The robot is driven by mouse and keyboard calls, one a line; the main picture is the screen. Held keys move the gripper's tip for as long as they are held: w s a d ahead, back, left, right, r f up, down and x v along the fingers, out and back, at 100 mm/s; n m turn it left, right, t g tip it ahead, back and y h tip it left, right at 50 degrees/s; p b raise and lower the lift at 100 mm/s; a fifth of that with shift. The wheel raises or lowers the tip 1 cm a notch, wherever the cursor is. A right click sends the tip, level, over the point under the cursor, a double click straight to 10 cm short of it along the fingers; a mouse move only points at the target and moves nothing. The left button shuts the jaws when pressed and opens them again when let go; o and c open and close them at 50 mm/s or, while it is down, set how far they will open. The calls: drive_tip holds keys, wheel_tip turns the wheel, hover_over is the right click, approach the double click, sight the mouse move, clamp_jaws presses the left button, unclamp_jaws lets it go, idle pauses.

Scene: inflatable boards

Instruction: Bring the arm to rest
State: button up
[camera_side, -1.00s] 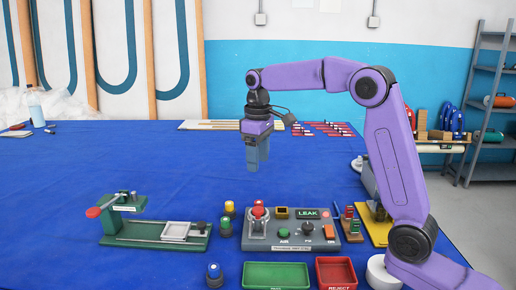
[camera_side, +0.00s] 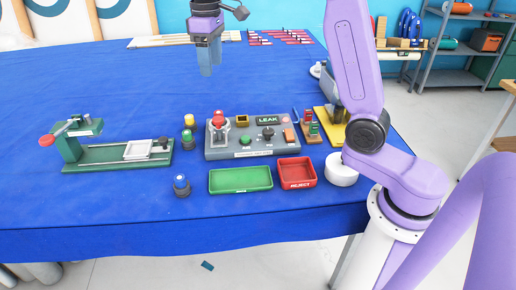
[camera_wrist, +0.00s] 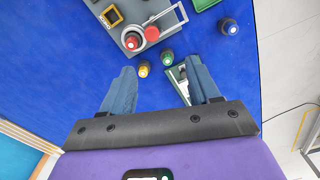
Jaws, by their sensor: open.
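My purple arm is bent, with my gripper (camera_side: 208,68) hanging fingers-down above the blue table, behind the control panel. In the wrist view my gripper (camera_wrist: 160,85) shows two blue fingers spread apart, with nothing held between them. Below the fingers in that view are a yellow-topped knob (camera_wrist: 144,70) and a green-topped knob (camera_wrist: 168,57). The fingers appear clear of the table and of all the objects.
A grey control panel (camera_side: 222,148) with a red-topped lever stands mid-table. A green tray (camera_side: 240,189) and a red REJECT tray (camera_side: 297,183) sit in front of it. A green clamp fixture (camera_side: 110,162) is at left. The table's far left is clear.

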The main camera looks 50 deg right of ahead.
drive_tip(key=s+a+f+n, duration=0.2)
drive_tip(key=s+a, duration=0.1)
drive_tip(key=s, duration=0.5)
drive_tip(key=s+a+f+n, duration=0.2)
drive_tip(key=s+a+f, duration=0.1)
drive_tip(key=s, duration=0.5)
drive_tip(key=s+d+f+n, duration=0.1)
drive_tip(key=s+d+f, duration=0.1)
drive_tip(key=s, duration=0.7)
drive_tip(key=s+d+f+n, duration=0.2)
drive_tip(key=s+d+f, duration=0.1)
drive_tip(key=s, duration=0.7)
drive_tip(key=shift+d+f, duration=0.2)
drive_tip(key=shift+f, duration=0.65)
